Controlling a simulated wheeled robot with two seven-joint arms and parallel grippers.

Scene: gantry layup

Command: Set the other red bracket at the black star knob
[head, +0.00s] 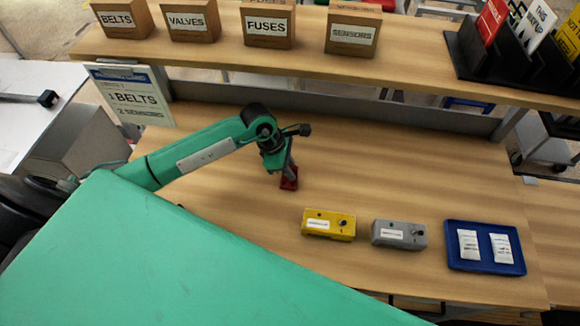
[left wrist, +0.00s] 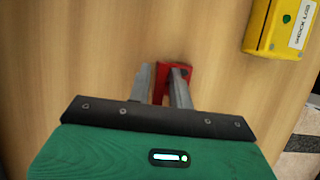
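A small red bracket (head: 289,184) is at the middle of the wooden table, below my left gripper (head: 287,171). A yellow box (head: 328,225) and a grey box (head: 398,234) stand to the right, each with a small dark knob; I cannot make out a star shape. My right gripper is out of view.
A blue tray (head: 485,267) with two white packets lies at the right. A shelf (head: 300,58) with labelled wooden bins runs along the back, and a BELTS/SENSORS sign (head: 130,97) stands at the left. The table between the bracket and the back is clear.

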